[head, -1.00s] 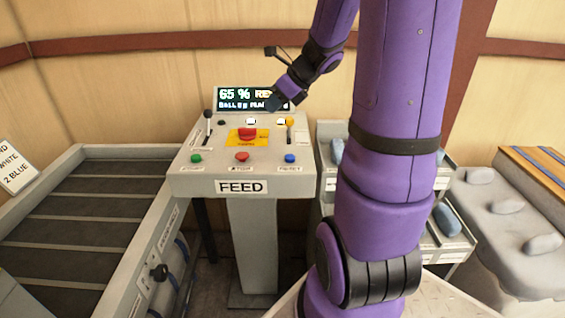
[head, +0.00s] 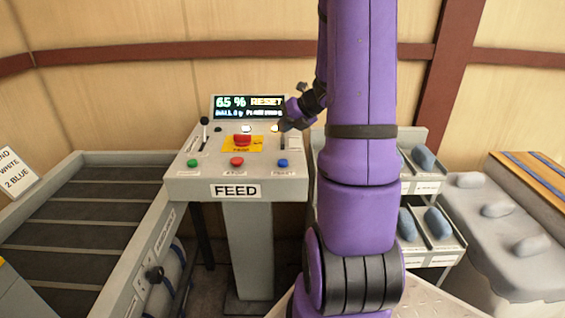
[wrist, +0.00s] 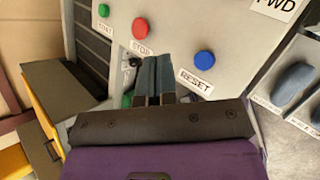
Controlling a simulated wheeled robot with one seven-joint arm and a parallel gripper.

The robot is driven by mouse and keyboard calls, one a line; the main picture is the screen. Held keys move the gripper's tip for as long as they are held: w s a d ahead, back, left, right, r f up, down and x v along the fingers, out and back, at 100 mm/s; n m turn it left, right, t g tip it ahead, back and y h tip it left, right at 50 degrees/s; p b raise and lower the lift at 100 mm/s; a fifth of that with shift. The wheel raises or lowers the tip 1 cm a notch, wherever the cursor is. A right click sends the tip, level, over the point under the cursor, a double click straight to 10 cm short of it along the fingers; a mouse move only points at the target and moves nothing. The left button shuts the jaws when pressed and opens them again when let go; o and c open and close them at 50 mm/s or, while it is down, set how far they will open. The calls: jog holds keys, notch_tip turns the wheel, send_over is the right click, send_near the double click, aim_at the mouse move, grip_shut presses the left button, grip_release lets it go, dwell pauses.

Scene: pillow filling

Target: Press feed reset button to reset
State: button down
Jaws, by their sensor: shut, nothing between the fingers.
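The blue reset button (head: 283,163) sits at the front right of the grey FEED console (head: 236,178). In the wrist view the blue button (wrist: 204,60) has a RESET label beside it. My gripper (head: 284,126) is over the right rear part of the console, behind the blue button. In the wrist view its fingers (wrist: 155,66) are together, empty, to the left of the blue button and apart from it in the picture. The display (head: 248,107) reads 65 % RESET; its lower line is too small to read surely.
A red stop button (head: 237,161) and a green button (head: 193,163) share the front row. A large red button (head: 242,140) on a yellow plate and a lever (head: 204,131) stand behind. A conveyor (head: 85,215) is at left; bins with blue pillow-like pieces (head: 437,222) are at right.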

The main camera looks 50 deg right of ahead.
aim_at(284, 160)
jog(key=shift+f, duration=4.3)
jog(key=shift+f, duration=0.1)
jog(key=shift+f, duration=0.3)
jog(key=shift+f, duration=0.5)
jog(key=shift+r, duration=0.95)
jog(key=shift+r, duration=2.5)
jog(key=shift+a, duration=0.1)
